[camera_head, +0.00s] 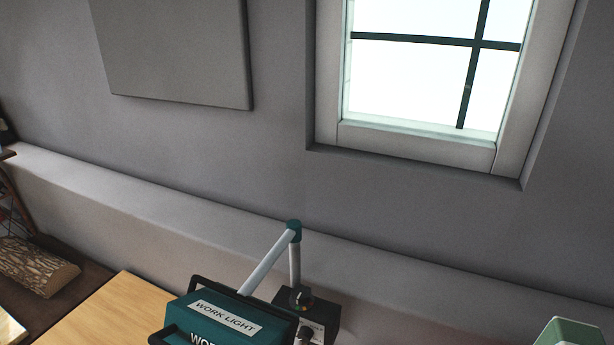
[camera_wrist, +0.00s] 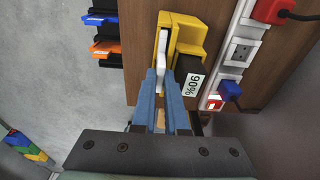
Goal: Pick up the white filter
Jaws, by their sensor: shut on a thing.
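A thin white piece, which looks like the white filter (camera_wrist: 163,50), shows in the wrist view in front of a yellow holder (camera_wrist: 185,32). My gripper (camera_wrist: 164,82) has blue fingers that are shut on the white piece, with its far part reaching past the fingertips. The piece is beside or partly inside the holder; I cannot tell which. Neither the filter nor my gripper shows in the head view.
A dark block with a "90%" label (camera_wrist: 193,84) stands right of my fingers, before a white power strip (camera_wrist: 238,45) with plugs. Blue and orange bins (camera_wrist: 104,46) are at left. The head view shows a teal work light (camera_head: 225,312) and a window (camera_head: 430,75).

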